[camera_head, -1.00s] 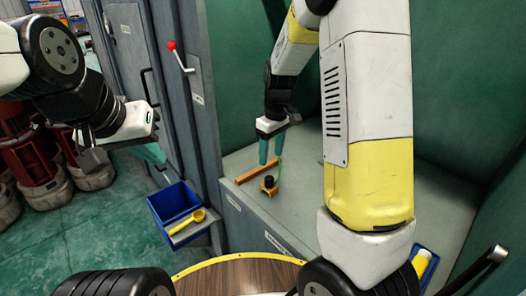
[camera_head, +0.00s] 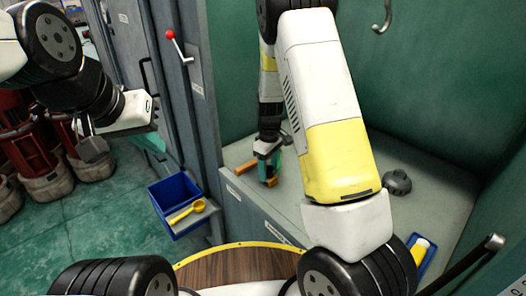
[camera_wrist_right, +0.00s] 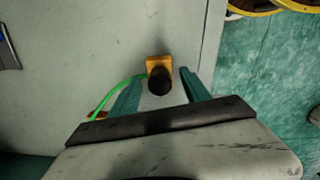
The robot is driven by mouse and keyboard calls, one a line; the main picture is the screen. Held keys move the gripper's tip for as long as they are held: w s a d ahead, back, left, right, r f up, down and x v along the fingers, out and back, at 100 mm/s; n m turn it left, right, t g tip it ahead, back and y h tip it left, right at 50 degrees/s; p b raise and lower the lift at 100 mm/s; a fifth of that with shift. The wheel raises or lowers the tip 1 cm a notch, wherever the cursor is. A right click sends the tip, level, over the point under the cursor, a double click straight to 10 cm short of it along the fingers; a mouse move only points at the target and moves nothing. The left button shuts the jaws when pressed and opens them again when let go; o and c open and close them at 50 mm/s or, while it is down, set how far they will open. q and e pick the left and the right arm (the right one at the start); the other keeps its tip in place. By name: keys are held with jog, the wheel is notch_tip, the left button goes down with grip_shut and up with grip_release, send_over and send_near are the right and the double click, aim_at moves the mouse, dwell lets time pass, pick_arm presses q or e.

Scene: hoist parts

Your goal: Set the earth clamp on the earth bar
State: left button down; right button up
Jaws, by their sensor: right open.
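The earth clamp, an orange block with a black knob (camera_wrist_right: 160,81) and a green cable, stands on the grey bench. In the right wrist view it lies between the two teal fingers of my open right gripper (camera_wrist_right: 162,74), with gaps at both sides. In the head view my right gripper (camera_head: 268,168) points down at the clamp and mostly hides it. The orange earth bar (camera_head: 245,166) lies on the bench beside it, partly covered by the gripper. My left gripper (camera_head: 152,138) hangs at the left, away from the bench; its finger opening is unclear.
A blue bin (camera_head: 173,199) with a yellow scoop (camera_head: 187,212) hangs at the bench front. A grey round part (camera_head: 397,182) sits on the bench at right. A blue tray (camera_head: 428,262) holds a yellow item. Green walls and a red-knobbed lever (camera_head: 171,34) bound the bench.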

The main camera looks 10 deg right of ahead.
aim_at(269, 167)
jog(key=shift+c, duration=0.2)
grip_shut()
jog(key=shift+r, duration=2.5)
